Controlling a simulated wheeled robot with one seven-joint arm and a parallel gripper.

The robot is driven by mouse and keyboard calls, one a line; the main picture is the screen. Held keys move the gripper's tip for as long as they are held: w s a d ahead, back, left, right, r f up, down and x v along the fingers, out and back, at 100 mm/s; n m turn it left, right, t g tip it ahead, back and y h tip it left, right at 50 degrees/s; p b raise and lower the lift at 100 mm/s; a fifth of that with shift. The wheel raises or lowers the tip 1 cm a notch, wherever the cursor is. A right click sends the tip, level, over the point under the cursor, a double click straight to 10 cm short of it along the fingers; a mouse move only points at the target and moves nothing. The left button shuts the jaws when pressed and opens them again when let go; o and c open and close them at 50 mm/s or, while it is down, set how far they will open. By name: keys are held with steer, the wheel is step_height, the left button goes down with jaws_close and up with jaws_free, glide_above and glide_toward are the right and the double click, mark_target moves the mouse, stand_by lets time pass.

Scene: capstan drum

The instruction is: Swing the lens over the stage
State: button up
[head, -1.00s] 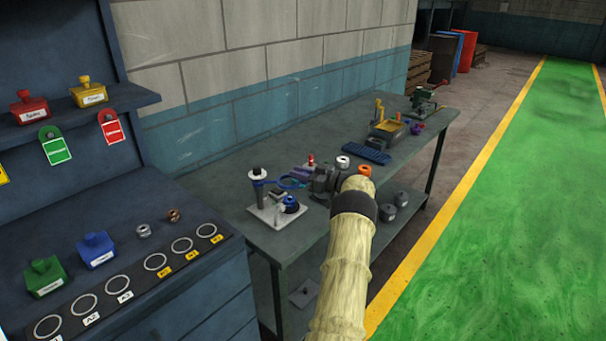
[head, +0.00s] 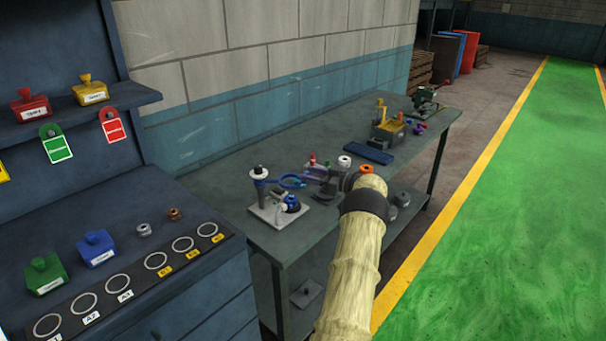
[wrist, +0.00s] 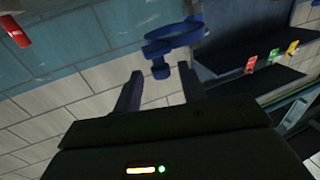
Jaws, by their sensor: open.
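The lens is a blue ring (head: 292,181) on an arm beside an upright post (head: 259,178) with a white collar and black cap. The post stands on a light base plate (head: 268,216). A dark blue round part (head: 291,203), seemingly the stage, sits on the plate's right side. My gripper (head: 312,176) is just right of the ring, partly hidden by my wrist. In the wrist view the ring (wrist: 173,36) is ahead, and its short blue handle (wrist: 158,68) lies in line with the gap between my open fingers (wrist: 159,83). I see no clear contact.
A red-topped piece (head: 312,160) and a white-topped piece (head: 344,162) stand close to my gripper. A blue tray (head: 367,156), a yellow bin (head: 388,131) and a green machine (head: 425,98) are farther back. A dark cabinet (head: 190,275) is at left.

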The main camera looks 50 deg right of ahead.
steer(key=b+v, duration=0.1)
steer(key=v, duration=1.2)
steer(key=shift+s+b, duration=0.2)
steer(key=shift+b, duration=0.15)
steer(key=shift+w+d+r, duration=0.1)
